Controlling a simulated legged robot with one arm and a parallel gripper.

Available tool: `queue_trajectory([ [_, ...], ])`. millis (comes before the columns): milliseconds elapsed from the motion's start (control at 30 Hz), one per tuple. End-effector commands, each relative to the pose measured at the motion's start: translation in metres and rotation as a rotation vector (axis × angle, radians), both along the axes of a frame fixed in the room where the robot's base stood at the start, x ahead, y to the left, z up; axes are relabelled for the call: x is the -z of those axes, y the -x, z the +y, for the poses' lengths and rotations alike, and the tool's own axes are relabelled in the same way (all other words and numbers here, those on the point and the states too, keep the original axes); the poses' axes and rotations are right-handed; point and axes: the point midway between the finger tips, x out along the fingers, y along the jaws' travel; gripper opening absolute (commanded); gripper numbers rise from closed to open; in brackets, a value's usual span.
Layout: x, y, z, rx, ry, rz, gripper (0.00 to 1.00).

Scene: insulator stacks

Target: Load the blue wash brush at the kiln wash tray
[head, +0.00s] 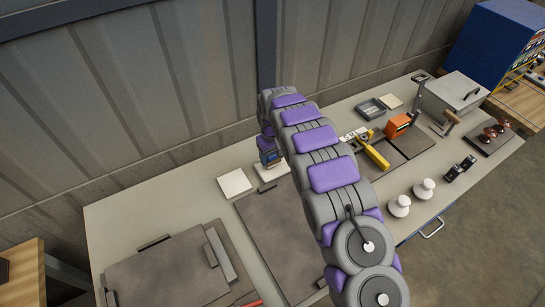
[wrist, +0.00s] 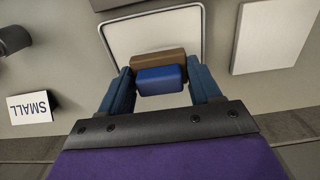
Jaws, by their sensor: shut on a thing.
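My gripper (wrist: 161,76) is shut on the blue wash brush (wrist: 161,80), a blue block with a brown part along its far side. The brush sits between the two dark blue fingers. The pale-rimmed kiln wash tray (wrist: 203,30) lies beyond and below the fingertips in the wrist view, and the brush overlaps its near part. Whether the brush touches the tray, I cannot tell. In the head view my gripper (head: 268,157) points down over the tray (head: 272,174) near the back wall; the brush is not clear there.
A white square slab (wrist: 269,37) lies right of the tray, and a card reading SMALL (wrist: 33,107) stands at left. In the head view, dark boards (head: 170,275) cover the bench's near left. A yellow tool (head: 375,156), an orange block (head: 397,126) and white insulators (head: 400,205) stand right.

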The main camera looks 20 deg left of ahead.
Motion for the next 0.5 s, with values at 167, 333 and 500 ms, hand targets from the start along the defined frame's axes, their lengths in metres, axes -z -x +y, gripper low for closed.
queue_trajectory([
  [167,-0.016,-0.001,-0.004,0.002,-0.002,-0.001,0.39],
  [333,-0.029,-0.001,-0.004,0.002,-0.003,-0.001,0.39],
  [500,-0.040,-0.001,-0.001,0.002,-0.002,-0.003,0.39],
])
